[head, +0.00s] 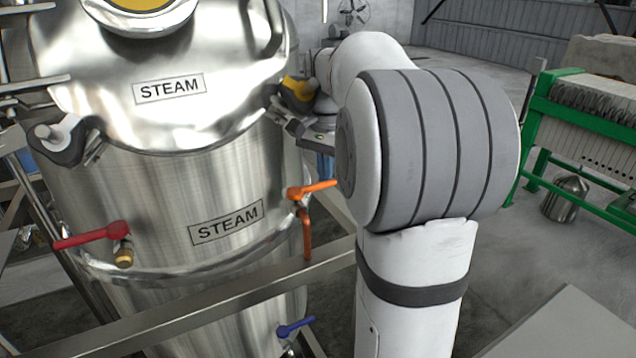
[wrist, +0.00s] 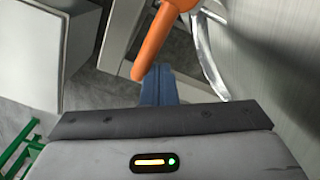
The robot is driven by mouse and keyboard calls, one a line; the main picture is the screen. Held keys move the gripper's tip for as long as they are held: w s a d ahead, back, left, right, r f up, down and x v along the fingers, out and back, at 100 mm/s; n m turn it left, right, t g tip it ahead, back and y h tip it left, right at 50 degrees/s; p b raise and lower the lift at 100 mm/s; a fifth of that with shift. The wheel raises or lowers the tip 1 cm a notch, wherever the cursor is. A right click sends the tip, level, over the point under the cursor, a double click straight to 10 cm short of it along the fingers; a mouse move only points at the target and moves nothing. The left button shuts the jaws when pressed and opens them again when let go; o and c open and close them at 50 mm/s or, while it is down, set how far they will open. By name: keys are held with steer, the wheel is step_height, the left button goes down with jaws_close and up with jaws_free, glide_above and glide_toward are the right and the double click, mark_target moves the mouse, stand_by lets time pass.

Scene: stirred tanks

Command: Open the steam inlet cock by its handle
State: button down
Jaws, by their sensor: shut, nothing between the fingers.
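A steel tank labelled STEAM (head: 228,222) carries several cocks. An orange lever handle (head: 318,187) sticks out from its right side, above an orange bent pipe (head: 306,235). A red lever handle (head: 85,239) is on a brass cock (head: 123,255) at the left. No label tells which cock is the steam inlet. My gripper (head: 325,167) points down just above the orange handle, partly hidden by my arm. In the wrist view, its blue fingers (wrist: 158,86) are shut and empty. The orange handle (wrist: 162,40) ends close beside them; contact cannot be told.
A blue-handled cock (head: 295,327) is low on the tank. A steel rail (head: 200,310) crosses in front. Black clamps (head: 60,140) stand out at the tank's shoulder.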

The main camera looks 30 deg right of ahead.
mark_target(332, 180)
steer(key=shift+s+a+b, duration=0.15)
steer(key=shift+s+b, duration=0.25)
steer(key=shift+s, duration=1.25)
steer(key=shift+w+r+p, duration=0.2)
steer(key=shift+w+p, duration=0.25)
steer(key=shift+r+p, duration=3.05)
steer(key=shift+r, duration=0.4)
